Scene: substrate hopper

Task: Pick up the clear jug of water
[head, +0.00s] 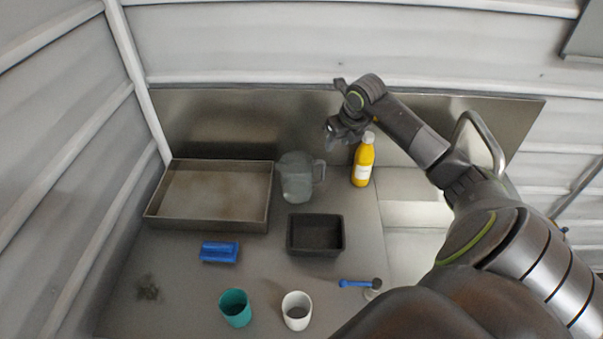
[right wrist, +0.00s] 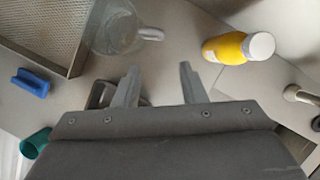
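The clear jug (head: 297,178) stands upright on the metal table, between the large tray and the yellow bottle, with its handle to the right. It also shows at the top of the right wrist view (right wrist: 117,28), its handle pointing right. My right gripper (head: 333,138) is above the table, up and to the right of the jug and apart from it. In the right wrist view its two fingers (right wrist: 158,82) are spread with nothing between them. My left gripper is not in view.
A large shallow tray (head: 150,215) is left of the jug. A yellow bottle (head: 363,162) stands close on its right. A small black tray (head: 290,246), blue block (head: 219,251), teal cup (head: 235,308), white cup (head: 296,312) and blue-handled tool (head: 358,283) are nearer. A wall stands behind.

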